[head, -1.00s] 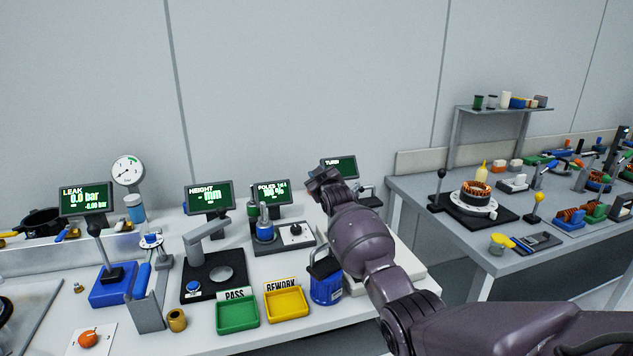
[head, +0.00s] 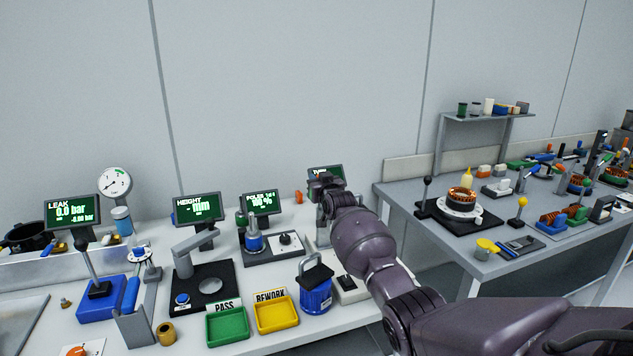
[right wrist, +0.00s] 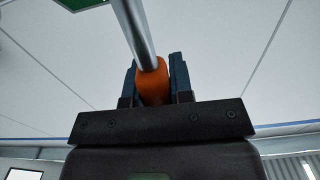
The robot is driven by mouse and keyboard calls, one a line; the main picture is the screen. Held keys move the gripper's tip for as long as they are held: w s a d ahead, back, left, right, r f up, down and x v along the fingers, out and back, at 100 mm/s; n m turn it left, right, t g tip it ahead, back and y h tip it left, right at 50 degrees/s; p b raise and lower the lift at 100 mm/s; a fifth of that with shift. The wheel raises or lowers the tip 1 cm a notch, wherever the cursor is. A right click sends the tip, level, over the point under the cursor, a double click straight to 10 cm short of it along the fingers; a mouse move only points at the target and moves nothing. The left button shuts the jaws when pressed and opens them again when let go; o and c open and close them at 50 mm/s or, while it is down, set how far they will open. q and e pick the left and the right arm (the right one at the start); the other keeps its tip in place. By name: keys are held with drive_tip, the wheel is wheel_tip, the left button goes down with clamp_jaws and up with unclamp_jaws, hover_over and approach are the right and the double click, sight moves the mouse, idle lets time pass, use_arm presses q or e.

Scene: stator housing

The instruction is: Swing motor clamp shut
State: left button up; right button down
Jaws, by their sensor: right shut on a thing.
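In the right wrist view an orange grip (right wrist: 153,84) sits on a metal rod (right wrist: 139,35). It lies between the two dark fingers of my right gripper (right wrist: 154,80), which is shut on it. In the head view my right gripper (head: 322,188) is at the back of the white bench, in front of the rightmost screen (head: 326,174). A small orange piece (head: 298,197) shows just left of it; I cannot tell whether it is the same grip. The clamp's body and the motor are not clearly seen, being behind my arm. My left gripper is not in view.
Green (head: 228,326) and yellow (head: 276,314) trays are at the bench front. A pole tester (head: 272,246) stands left of the gripper. A second bench (head: 410,190) is at the right.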

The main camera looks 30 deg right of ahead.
drive_tip(key=c, duration=1.2)
unclamp_jaws()
drive_tip(key=shift+o, duration=1)
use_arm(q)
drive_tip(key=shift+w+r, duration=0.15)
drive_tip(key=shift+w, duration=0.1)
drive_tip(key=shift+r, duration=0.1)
use_arm(e)
drive_tip(key=shift+s, duration=0.1)
